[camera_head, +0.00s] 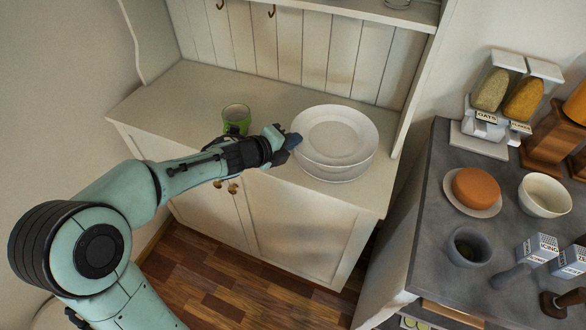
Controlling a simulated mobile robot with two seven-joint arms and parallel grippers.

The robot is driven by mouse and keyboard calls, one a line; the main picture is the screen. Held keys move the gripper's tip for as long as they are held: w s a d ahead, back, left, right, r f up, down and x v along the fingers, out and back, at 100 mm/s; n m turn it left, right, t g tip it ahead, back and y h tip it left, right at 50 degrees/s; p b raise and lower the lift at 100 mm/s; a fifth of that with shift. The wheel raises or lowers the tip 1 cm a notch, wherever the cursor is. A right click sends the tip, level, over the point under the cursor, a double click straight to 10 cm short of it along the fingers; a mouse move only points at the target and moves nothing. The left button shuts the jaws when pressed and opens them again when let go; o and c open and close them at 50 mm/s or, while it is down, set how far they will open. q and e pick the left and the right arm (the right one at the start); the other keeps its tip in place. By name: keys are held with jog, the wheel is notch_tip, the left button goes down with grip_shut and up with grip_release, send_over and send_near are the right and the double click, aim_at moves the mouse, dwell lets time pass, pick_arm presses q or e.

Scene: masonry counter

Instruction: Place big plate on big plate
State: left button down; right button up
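A big white plate (338,132) is on top of a small pile of white plates on the cream cabinet's counter. The rim of at least one more big plate (336,177) shows directly beneath it; most of that lower plate is hidden. My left gripper (290,141) is at the left rim of the upper plate, with its fingertips touching it or very close. Its fingers are small and overlap the rim, so I cannot tell whether they are shut on it. My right gripper is not in view.
A green cup (236,119) stands on the counter (180,96) behind my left wrist. A cabinet side panel rises right of the plates. The grey counter (430,215) at right holds jars, a white bowl (545,195), an orange cake or cheese (477,188) and a mortar (469,246).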

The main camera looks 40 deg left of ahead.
pick_arm(q)
notch_tip(320, 180, down, 6)
jog(key=b, duration=0.3)
jog(key=shift+f, duration=0.1)
jog(key=shift+f+b, duration=0.15)
jog(key=shift+b, duration=0.15)
jog(key=shift+f+b, duration=0.45)
jog(key=c, duration=1.3)
grip_release()
